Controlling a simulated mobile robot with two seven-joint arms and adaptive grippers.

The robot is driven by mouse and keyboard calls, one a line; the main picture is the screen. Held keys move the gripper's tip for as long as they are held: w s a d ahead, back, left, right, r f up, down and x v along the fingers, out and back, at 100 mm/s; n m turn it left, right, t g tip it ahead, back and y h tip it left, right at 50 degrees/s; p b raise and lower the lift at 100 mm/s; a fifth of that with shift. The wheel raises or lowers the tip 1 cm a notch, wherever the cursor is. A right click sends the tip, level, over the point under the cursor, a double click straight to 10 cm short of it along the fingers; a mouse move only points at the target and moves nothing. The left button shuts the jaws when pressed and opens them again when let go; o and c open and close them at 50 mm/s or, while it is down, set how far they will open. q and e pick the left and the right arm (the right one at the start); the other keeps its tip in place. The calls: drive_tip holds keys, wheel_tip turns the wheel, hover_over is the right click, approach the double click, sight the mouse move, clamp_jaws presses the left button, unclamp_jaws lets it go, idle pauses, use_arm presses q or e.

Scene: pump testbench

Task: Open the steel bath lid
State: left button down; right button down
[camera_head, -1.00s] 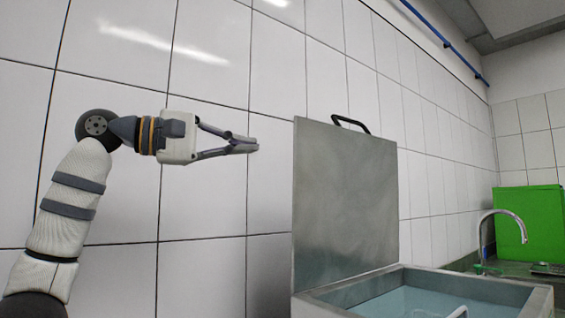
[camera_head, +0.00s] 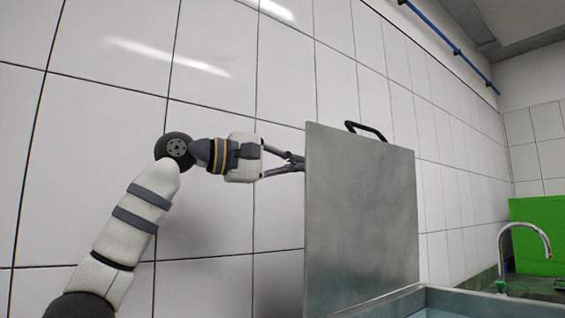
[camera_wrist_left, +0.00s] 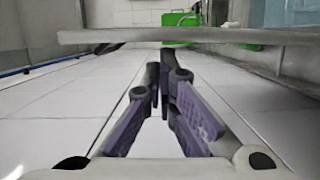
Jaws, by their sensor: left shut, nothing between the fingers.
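The steel bath lid (camera_head: 362,215) stands upright at the back of the steel bath (camera_head: 385,304). Its dark handle (camera_head: 366,130) shows at the top edge. In the left wrist view the lid's edge (camera_wrist_left: 220,37) crosses as a pale bar above the fingers. My left gripper (camera_head: 300,161) is shut and empty at the lid's left edge, in its upper part, on the wall side. Its shut fingertips also show in the left wrist view (camera_wrist_left: 160,62). I cannot tell whether they touch the lid. My right gripper is not in view.
A white tiled wall (camera_head: 210,220) runs close behind the lid and my left arm. Bluish water (camera_head: 440,313) shows in the bath. A curved tap (camera_head: 525,228) and a green box (camera_head: 535,225) stand at the right. A blue pipe (camera_head: 440,35) runs high along the wall.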

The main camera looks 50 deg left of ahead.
use_arm(q)
drive_tip(key=shift+w, duration=0.1)
drive_tip(key=shift+m+g, duration=0.3)
drive_tip(key=shift+m, duration=0.6)
drive_tip(key=d, duration=0.4)
drive_tip(key=shift+s+d+r, duration=0.1)
drive_tip(key=shift+s+d, duration=0.1)
drive_tip(key=shift+d, duration=0.15)
drive_tip(key=shift+a, duration=0.1)
approach(307, 158)
drive_tip(key=shift+s, duration=0.15)
